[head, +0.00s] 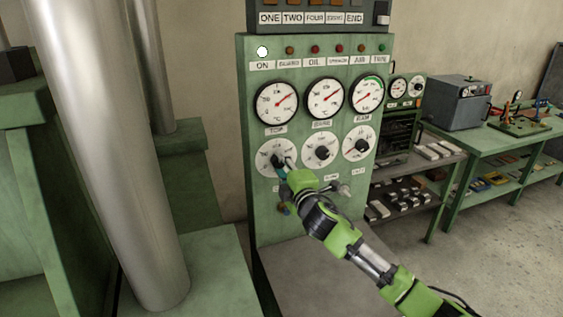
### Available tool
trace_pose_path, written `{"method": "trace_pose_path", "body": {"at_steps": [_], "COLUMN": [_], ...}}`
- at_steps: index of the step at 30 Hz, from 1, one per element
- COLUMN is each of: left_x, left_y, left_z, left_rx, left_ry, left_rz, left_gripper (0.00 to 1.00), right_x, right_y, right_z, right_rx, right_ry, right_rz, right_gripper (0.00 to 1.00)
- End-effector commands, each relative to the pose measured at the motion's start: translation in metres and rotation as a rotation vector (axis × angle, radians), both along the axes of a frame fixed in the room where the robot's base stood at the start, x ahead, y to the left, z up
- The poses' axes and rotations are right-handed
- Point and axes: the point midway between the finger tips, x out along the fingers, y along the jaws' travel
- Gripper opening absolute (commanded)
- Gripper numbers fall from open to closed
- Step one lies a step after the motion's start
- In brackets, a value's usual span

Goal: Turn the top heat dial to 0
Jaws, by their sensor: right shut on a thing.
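The green control panel (303,200) stands in the middle of the head view. The top heat dial (265,165) is the leftmost of the lower row, below the gauge (276,102) labelled "TOP". Its dark knob is partly hidden by my gripper. My right gripper (281,165) reaches up from the lower right and is shut on the knob of the top heat dial. The number the knob points to is too small to read. My left gripper is not in view.
Two more dials sit right of it, the middle one (319,151) and the right one (359,143). A large metal roller (115,150) stands at left. A workbench (480,150) with a grey box (458,103) and a parts shelf stand at right.

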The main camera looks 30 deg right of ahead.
Motion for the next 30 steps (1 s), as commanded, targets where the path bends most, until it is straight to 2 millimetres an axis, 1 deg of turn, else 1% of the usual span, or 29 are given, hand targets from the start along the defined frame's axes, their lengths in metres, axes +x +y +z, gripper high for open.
{"method": "trace_pose_path", "body": {"at_steps": [1,30], "left_x": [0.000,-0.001], "left_y": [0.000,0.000], "left_z": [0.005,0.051], "left_rx": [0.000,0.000], "left_ry": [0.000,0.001], "left_rz": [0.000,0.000], "left_gripper": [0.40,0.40], "right_x": [0.000,0.000], "right_y": [-0.001,-0.001], "right_z": [0.002,0.004], "right_rx": [-0.044,-0.940], "right_ry": [0.013,0.227], "right_rz": [-0.001,-0.001], "right_gripper": [0.07,0.07]}}
